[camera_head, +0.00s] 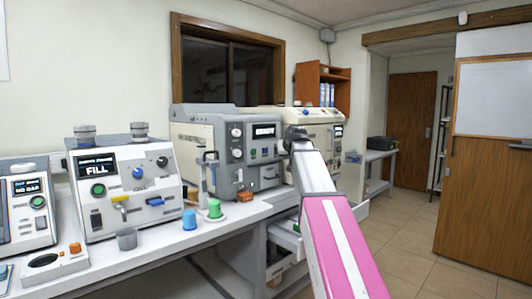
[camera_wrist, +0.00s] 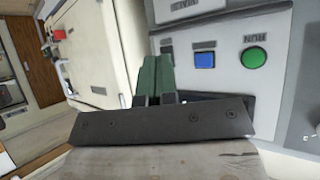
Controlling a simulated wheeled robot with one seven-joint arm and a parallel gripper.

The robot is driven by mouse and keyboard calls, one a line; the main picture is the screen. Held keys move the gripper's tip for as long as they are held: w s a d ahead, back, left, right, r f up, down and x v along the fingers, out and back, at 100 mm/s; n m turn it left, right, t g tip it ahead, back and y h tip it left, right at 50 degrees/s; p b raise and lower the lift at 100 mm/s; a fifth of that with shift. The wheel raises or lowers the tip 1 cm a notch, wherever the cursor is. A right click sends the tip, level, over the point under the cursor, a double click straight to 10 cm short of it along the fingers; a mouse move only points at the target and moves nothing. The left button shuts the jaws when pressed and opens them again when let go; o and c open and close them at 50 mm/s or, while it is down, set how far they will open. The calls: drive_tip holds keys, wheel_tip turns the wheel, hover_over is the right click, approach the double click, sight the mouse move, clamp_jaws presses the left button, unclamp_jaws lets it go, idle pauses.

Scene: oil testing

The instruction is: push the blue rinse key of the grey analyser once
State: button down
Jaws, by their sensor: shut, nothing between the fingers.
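The grey analyser (camera_head: 214,135) stands on the bench with its display lit "READY". The blue key's label is too small to read. My gripper (camera_wrist: 157,64) is shut and empty, its dark green fingers beside the panel, toward the grey-key side of the blue key. I cannot tell whether the fingertips touch the panel. In the head view my gripper (camera_head: 294,134) is at the analyser's right front.
A cream machine (camera_head: 325,115) stands right beside the analyser. A white unit showing "FILL" (camera_head: 120,210) stands to the left. A blue cup (camera_head: 190,220), a green-topped container (camera_head: 214,208) and a small orange-brown block (camera_head: 245,196) are on the bench front. Open floor lies right.

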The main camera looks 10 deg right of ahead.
drive_tip(key=shift+w, duration=0.1)
drive_tip(key=shift+w+a, duration=0.9)
drive_tip(key=shift+w, duration=0.25)
drive_tip(key=shift+w+a, duration=0.85)
drive_tip(key=shift+w, duration=0.3)
drive_tip(key=shift+w+a, duration=0.9)
drive_tip(key=shift+w, duration=0.25)
drive_tip(key=shift+w, duration=0.1)
drive_tip(key=shift+w+a, duration=0.2)
drive_tip(key=shift+w, duration=0.05)
drive_tip(key=shift+w+a, duration=0.25)
drive_tip(key=shift+w, duration=0.1)
drive_tip(key=shift+s+d, duration=0.1)
drive_tip(key=shift+s, duration=0.05)
idle(0.5)
drive_tip(key=shift+s+d, duration=0.35)
drive_tip(key=shift+s, duration=0.2)
drive_tip(key=shift+s+d, duration=0.75)
drive_tip(key=shift+s, duration=0.25)
drive_tip(key=shift+s+d, duration=0.75)
drive_tip(key=shift+s, duration=0.25)
